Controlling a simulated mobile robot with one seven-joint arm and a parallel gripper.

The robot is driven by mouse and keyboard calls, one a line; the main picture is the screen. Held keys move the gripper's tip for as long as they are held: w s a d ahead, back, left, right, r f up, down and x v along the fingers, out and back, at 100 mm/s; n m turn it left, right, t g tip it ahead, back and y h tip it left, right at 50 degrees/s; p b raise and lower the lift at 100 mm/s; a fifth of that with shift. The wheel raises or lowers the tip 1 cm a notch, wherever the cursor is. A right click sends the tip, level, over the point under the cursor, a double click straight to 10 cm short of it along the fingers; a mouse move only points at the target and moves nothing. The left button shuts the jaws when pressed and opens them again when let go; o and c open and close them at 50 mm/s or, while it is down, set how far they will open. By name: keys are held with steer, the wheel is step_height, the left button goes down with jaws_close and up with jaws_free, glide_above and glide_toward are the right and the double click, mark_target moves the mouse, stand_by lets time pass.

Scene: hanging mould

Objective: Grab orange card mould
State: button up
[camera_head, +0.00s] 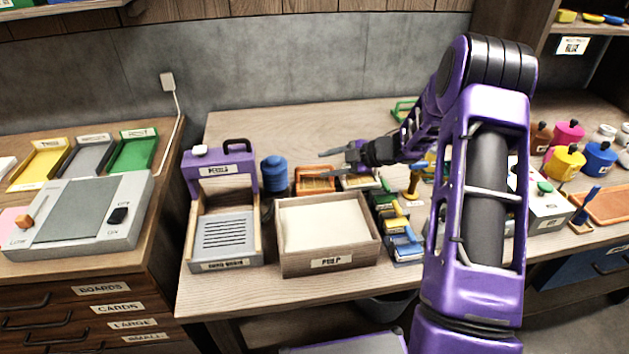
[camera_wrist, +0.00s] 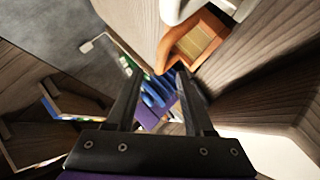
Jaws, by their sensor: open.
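The orange card mould (camera_head: 316,174) is partly visible in the head view, just behind the pulp box. Part of it is hidden by that box. In the wrist view, the orange mould (camera_wrist: 197,43) shows as an orange frame around a tan panel, above and right of the fingers. My gripper (camera_head: 328,161) is open, just above the mould in the head view, with its fingers pointing left. In the wrist view, my gripper (camera_wrist: 160,82) has its fingers apart. The mould is not between them; a blue object shows in the gap, beyond the fingers.
The wooden pulp box (camera_head: 329,262) stands in front of the mould. A purple press (camera_head: 220,172) and a blue jar (camera_head: 274,172) stand to its left. Several small coloured moulds (camera_head: 402,241) stand in a row to the right.

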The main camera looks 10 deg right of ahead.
mark_target(318, 166)
steer(key=x, duration=0.5)
steer(key=shift+w+d+f, duration=0.1)
steer(key=shift+w+f, duration=0.25)
steer(key=shift+f, duration=0.05)
jaws_close()
